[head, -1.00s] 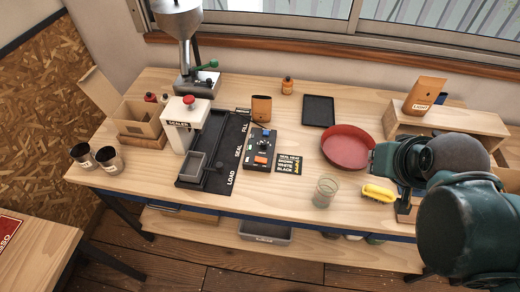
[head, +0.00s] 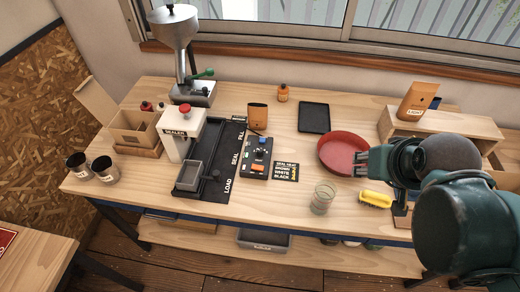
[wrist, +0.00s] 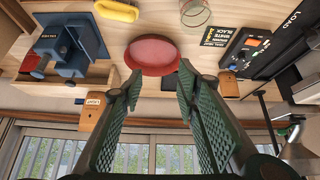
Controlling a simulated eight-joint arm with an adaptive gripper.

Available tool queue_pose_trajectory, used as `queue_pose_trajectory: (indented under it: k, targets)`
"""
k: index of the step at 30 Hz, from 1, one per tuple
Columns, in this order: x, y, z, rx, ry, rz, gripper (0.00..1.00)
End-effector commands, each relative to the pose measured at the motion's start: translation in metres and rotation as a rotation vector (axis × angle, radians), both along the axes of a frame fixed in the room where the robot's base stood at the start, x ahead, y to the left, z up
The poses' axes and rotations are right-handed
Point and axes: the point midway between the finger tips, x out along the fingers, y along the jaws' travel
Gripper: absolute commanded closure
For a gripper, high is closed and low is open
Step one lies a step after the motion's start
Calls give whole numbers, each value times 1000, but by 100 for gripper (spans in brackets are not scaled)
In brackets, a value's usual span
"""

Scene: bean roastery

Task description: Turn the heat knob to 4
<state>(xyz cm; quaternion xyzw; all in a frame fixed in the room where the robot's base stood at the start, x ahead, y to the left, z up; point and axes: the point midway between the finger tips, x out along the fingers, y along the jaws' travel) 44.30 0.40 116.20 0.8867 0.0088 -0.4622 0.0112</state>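The black control box (head: 257,157) stands mid-table, right of the sealer's dark tray. It has a blue knob (head: 262,140) at its far end and an orange switch (head: 258,168) at its near end. The knob's setting is too small to read. A black card (head: 287,172) headed "SEAL HEAT" lies to its right, listing brown, white and black with yellow figures I cannot read. My gripper (head: 364,161) points left near the red bowl's right side, well right of the box. In the wrist view my gripper (wrist: 160,84) is open and empty; the box (wrist: 247,45) shows upper right.
The red bowl (head: 342,152), glass (head: 322,199) and yellow brush (head: 376,199) lie between or near my gripper and the box. The white sealer (head: 180,134) and a brown pouch (head: 257,117) flank the box. A wooden shelf (head: 440,124) stands at the right.

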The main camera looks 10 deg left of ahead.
Motion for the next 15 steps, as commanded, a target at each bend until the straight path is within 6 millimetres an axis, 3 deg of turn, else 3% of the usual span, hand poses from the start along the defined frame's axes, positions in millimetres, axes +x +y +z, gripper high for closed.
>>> queue_pose_trajectory:
  k: [15]
  targets:
    - [47,36,11,-96,93,222,68]
